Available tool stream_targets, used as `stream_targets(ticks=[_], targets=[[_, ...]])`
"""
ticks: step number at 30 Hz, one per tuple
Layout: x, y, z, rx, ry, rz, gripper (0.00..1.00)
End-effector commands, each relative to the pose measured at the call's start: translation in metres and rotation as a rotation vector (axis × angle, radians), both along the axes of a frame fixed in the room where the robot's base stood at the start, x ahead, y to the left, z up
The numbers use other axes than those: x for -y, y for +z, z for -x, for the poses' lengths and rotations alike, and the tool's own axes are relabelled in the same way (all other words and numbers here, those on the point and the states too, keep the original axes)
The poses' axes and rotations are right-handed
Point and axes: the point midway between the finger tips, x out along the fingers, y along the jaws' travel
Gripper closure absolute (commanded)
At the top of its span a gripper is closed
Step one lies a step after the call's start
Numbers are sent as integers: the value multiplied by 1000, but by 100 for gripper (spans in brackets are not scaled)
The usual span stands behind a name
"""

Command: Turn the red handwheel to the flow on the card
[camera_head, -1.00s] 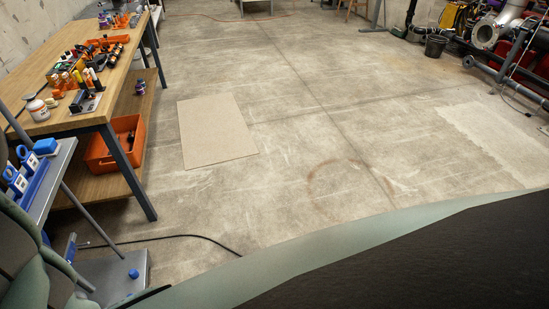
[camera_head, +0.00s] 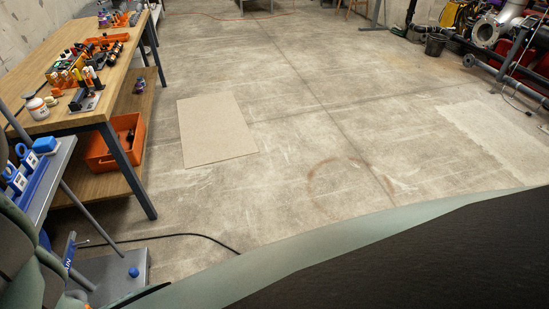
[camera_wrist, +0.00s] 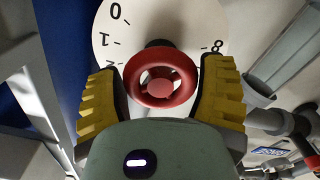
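The red handwheel (camera_wrist: 161,78) is in the middle of the wrist view, a ring with spokes and a round hub. Behind it is a white round dial (camera_wrist: 180,22) with black numbers; 0, 1, part of a 2 and 8 show. The wheel and my gripper hide the rest, and I see no pointer. My gripper (camera_wrist: 160,85) has one yellow ribbed finger on each side of the wheel, and both appear to press on its rim. No card with a flow value is readable in either view.
A wooden workbench (camera_head: 62,118) with tools and an orange bin (camera_head: 117,142) stands at left in the head view. A grey stand (camera_head: 52,175) with blue parts is in front of it. Grey pipes (camera_wrist: 288,50) are right of the wheel.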

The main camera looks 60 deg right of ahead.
Motion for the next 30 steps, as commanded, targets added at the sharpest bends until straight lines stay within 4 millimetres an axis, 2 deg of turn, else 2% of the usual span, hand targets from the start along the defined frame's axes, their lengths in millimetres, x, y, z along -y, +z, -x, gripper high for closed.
stream_targets(ticks=[1,11,20,28,29,30], targets=[[0,0,0,0,-1,0,37],[0,0,0,1,0,-1,71],[0,1,0,-88,1,-77,72],[0,1,-1,-91,0,-82,72],[0,1,-1,-91,0,-82,31],[0,1,-1,-91,0,-82,27]])
